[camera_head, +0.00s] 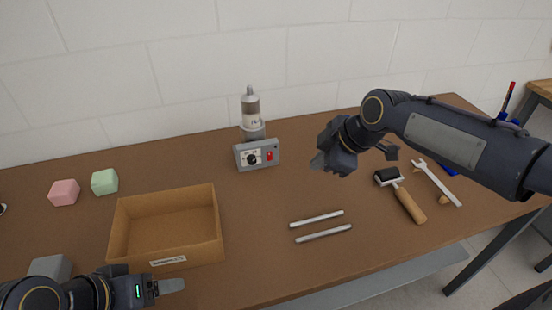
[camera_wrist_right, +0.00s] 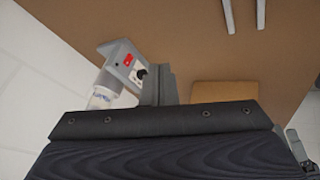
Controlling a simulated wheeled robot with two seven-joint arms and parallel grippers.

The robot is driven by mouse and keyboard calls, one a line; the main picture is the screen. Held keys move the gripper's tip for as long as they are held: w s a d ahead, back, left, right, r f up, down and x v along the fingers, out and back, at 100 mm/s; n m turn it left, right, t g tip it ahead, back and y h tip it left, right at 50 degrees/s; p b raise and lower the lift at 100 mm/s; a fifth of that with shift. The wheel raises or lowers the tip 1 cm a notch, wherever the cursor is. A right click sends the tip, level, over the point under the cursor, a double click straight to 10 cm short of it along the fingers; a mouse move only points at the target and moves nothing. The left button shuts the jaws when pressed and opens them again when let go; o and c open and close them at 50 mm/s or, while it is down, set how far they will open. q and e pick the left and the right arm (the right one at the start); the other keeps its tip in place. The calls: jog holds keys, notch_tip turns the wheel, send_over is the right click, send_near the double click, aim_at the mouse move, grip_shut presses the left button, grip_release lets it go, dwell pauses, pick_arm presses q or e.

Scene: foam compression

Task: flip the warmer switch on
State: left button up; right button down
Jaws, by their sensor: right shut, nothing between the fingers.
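The warmer's grey control box (camera_head: 257,154) stands near the back middle of the table, with a black dial and a red switch (camera_head: 270,156) on its front. In the right wrist view the red switch (camera_wrist_right: 128,60) shows beside the dial. A clear-and-grey cylinder (camera_head: 251,110) stands behind the box. My right gripper (camera_head: 318,162) is to the right of the box, apart from it, shut and empty. My left gripper (camera_head: 172,286) is at the lower left, in front of the cardboard box; I cannot tell if it is open.
An open cardboard box (camera_head: 210,232) is at the left, with a pink block (camera_head: 64,192) and a green block (camera_head: 104,182) behind it. Two metal rods (camera_head: 323,234) lie at the front middle. A roller (camera_head: 404,198) and a wrench (camera_head: 440,184) lie at the right.

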aim_at(270, 157)
jog(key=w+a+n, duration=0.3)
jog(key=w, duration=0.1)
jog(key=shift+a+f+y, duration=0.25)
jog(key=shift+f+y, duration=0.05)
jog(key=shift+f, duration=0.1)
jog(key=p+x, duration=0.1)
jog(key=x, duration=0.9)
jog(key=shift+s+a+f, duration=0.1)
jog(key=shift+f, duration=0.05)
jog(key=w, duration=0.2)
jog(key=w+p, duration=0.1)
jog(key=shift+w+a+f, duration=0.1)
jog(key=shift+w+a, duration=0.25)
jog(key=shift+a, duration=0.05)
pick_arm(q)
notch_tip(270, 157, up, 2)
jog(key=shift+r, duration=0.15)
pick_arm(e)
jog(key=shift+w, duration=0.1)
